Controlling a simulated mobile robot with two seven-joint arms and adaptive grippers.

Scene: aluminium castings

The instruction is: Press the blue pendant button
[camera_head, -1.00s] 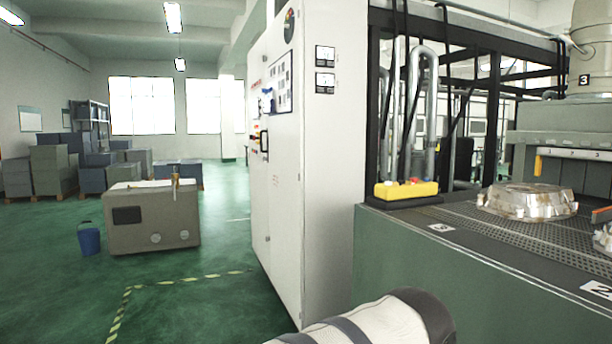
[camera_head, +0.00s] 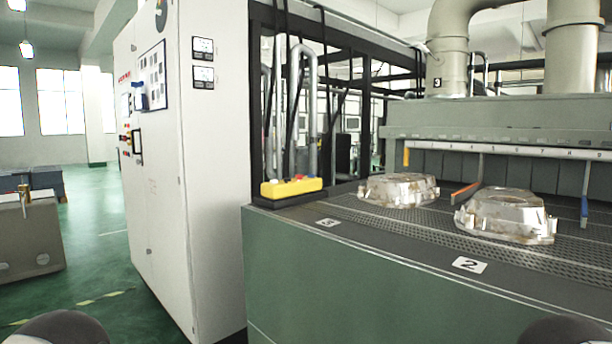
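The yellow pendant box (camera_head: 283,191) lies on the left end of the grey-green machine's top, beside the black frame. Several small buttons sit on its upper face. A red button (camera_head: 298,177) shows near the middle. The others are too small at this distance for me to be sure which is blue. Neither gripper is in view. Dark rounded parts of my own arms show at the bottom left and bottom right edges, well away from the pendant.
Two metal castings (camera_head: 399,189) (camera_head: 505,214) rest on the perforated top of the machine (camera_head: 340,270), right of the pendant. A tall white cabinet (camera_head: 212,190) stands left of it. Pipes (camera_head: 303,110) rise behind the pendant. Green floor is open at the left.

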